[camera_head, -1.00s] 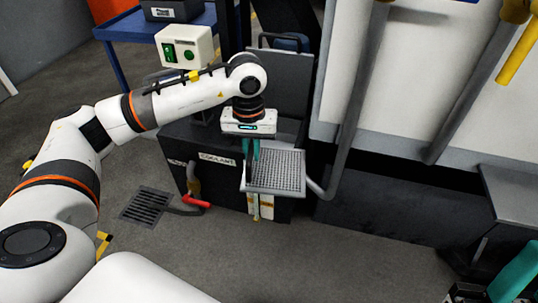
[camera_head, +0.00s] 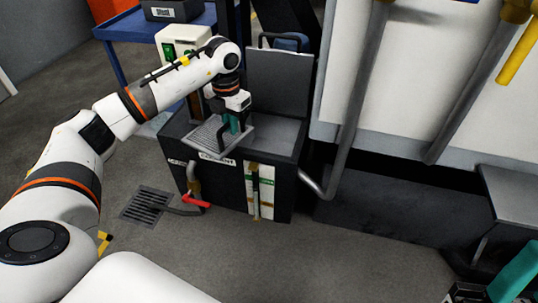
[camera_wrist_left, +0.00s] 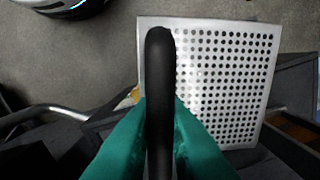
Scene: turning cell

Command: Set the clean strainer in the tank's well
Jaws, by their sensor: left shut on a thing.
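My left gripper (camera_head: 233,122) is shut on the dark handle (camera_wrist_left: 160,85) of a square perforated metal strainer (camera_head: 209,137). In the left wrist view, the teal fingers close on both sides of the handle, and the strainer's holed plate (camera_wrist_left: 225,75) reaches out to the right. The strainer shows over the left part of the dark coolant tank (camera_head: 270,178), overlapping its front left edge. The tank's grey top (camera_head: 272,134) shows to its right. The well is not clearly seen. A teal part of my right gripper (camera_head: 515,274) shows at the lower right corner; its jaw state is unclear.
A grey panel (camera_head: 278,82) stands upright behind the tank. A control box (camera_head: 176,44) with green buttons is behind my left arm. A grey pipe (camera_head: 352,125) and machine wall are right of the tank. A red-handled valve (camera_head: 196,201) and floor drain (camera_head: 150,205) lie in front.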

